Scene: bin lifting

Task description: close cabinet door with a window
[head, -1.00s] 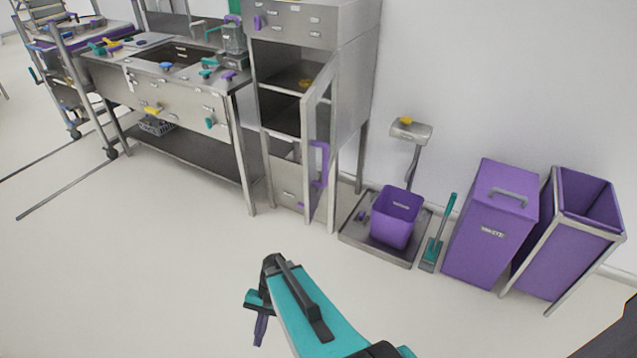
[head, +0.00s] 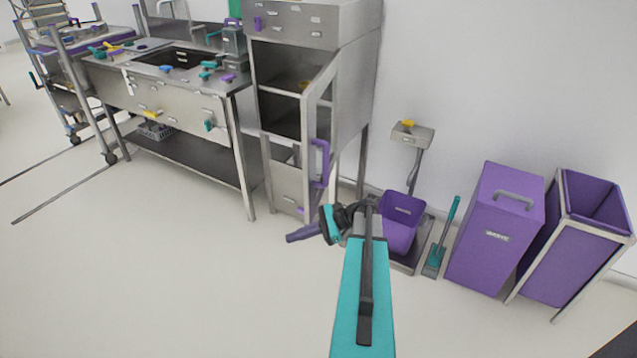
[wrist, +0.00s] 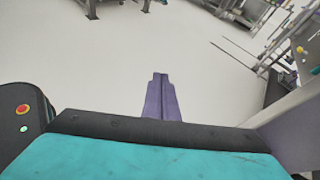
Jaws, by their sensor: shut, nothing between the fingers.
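The steel cabinet (head: 357,92) stands against the wall with its shelves exposed. Its windowed door (head: 306,150) is swung open toward me and seen nearly edge-on. A purple vertical handle (head: 320,163) is on the door. My gripper (head: 289,238) is low in front of the door's bottom, its purple fingers pointing left. It is shut and empty. In the wrist view the fingers (wrist: 160,78) lie together over bare floor. I cannot tell whether the gripper touches the door; the handle shows above it.
A steel sink table (head: 178,105) stands left of the cabinet. To the right are a purple bucket (head: 402,207) on a floor scale, a teal-handled brush (head: 446,232), and purple bins (head: 495,225). The floor at front left is clear.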

